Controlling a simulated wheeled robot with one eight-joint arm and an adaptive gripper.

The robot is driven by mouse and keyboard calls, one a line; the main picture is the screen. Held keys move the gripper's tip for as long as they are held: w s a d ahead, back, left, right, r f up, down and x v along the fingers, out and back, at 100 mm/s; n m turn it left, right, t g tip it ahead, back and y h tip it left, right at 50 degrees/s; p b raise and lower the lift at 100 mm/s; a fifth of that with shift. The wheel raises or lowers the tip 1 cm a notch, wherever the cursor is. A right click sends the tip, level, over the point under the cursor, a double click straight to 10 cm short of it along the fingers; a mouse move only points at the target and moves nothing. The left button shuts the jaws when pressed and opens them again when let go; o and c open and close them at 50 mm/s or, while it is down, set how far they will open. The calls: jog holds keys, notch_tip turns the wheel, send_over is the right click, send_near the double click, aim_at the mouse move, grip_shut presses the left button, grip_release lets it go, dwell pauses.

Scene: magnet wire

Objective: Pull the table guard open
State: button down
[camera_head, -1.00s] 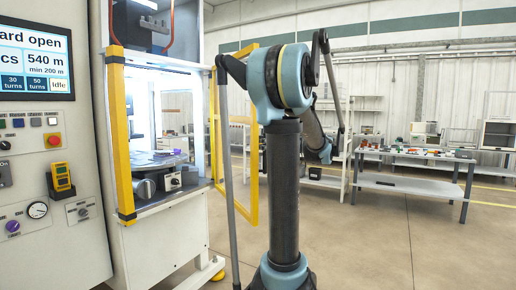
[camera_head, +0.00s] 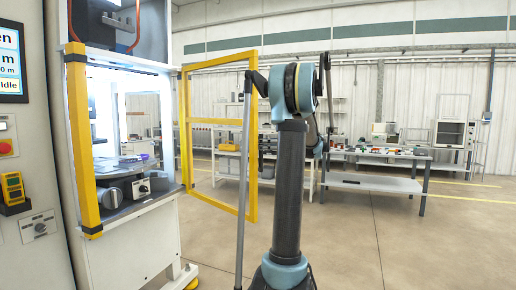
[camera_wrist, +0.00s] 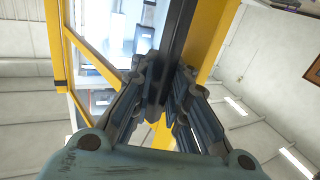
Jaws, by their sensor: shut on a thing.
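The table guard (camera_head: 185,135) is a yellow-framed door on the machine. In the head view it stands swung out from the bright opening, to its right. In the wrist view its yellow post (camera_wrist: 208,38) runs along the right of a dark upright handle bar (camera_wrist: 178,30). My gripper (camera_wrist: 168,85) has its dark fingers closed around this bar. In the head view my arm hides the gripper and part of the guard's outer edge.
The machine's work table (camera_head: 125,165) is lit inside the opening. A control panel with a screen (camera_head: 12,62) is at the far left. A bench with small parts (camera_head: 375,185) stands to the right at the back. The floor (camera_head: 345,245) on the right is clear.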

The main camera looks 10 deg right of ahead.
dwell(0.3)
jog(key=c, duration=1.6)
grip_release()
notch_tip(320, 180, up, 10)
